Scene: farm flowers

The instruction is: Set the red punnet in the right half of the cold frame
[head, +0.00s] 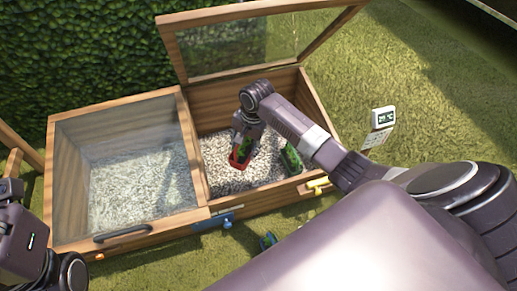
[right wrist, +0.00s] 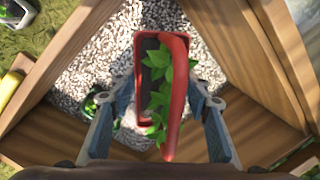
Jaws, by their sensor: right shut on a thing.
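The cold frame (head: 196,205) is a wooden box with two halves. The left half is under a shut glass lid; the right half (head: 215,181) has its lid raised and a bed of pale gravel. My right gripper (head: 242,146) reaches down into the right half, shut on the red punnet (head: 239,161). The punnet is an oblong tray with a curved red handle and green leaves, also between the fingers in the right wrist view (right wrist: 174,122). Whether its base touches the gravel I cannot tell. Of my left side, only arm parts show at the left edge.
A green plant (head: 291,158) stands in the right half, right of the punnet. The raised lid (head: 250,56) is behind my right arm.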

